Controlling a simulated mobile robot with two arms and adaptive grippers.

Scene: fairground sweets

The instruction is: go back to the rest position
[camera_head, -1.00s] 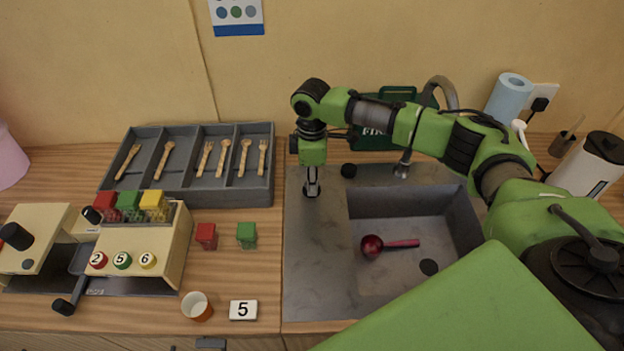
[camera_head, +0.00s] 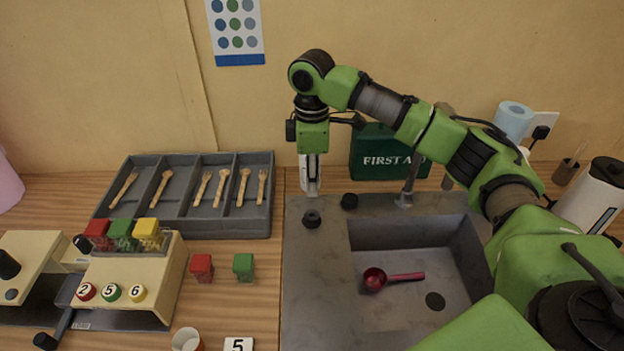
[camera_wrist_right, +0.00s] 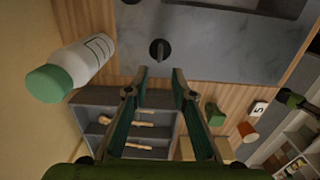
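My right gripper (camera_head: 311,188) points down above the left rim of the grey sink (camera_head: 325,270). It also shows in the right wrist view (camera_wrist_right: 160,75), where its two fingers stand apart with nothing between them. A black round knob (camera_wrist_right: 160,50) lies beyond the fingertips there and shows on the sink rim (camera_head: 312,218). My right arm reaches in from the right over the sink. My left gripper is not recognisable in either view; a dark green part at the right edge of the wrist view is unclear.
A white bottle with green cap (camera_wrist_right: 70,68) stands near the right gripper. A cutlery tray (camera_head: 190,222) and the green first aid box (camera_head: 375,150) stand near the wall. A red scoop (camera_head: 390,278) lies in the basin. Red (camera_head: 201,268) and green (camera_head: 243,267) blocks stand left.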

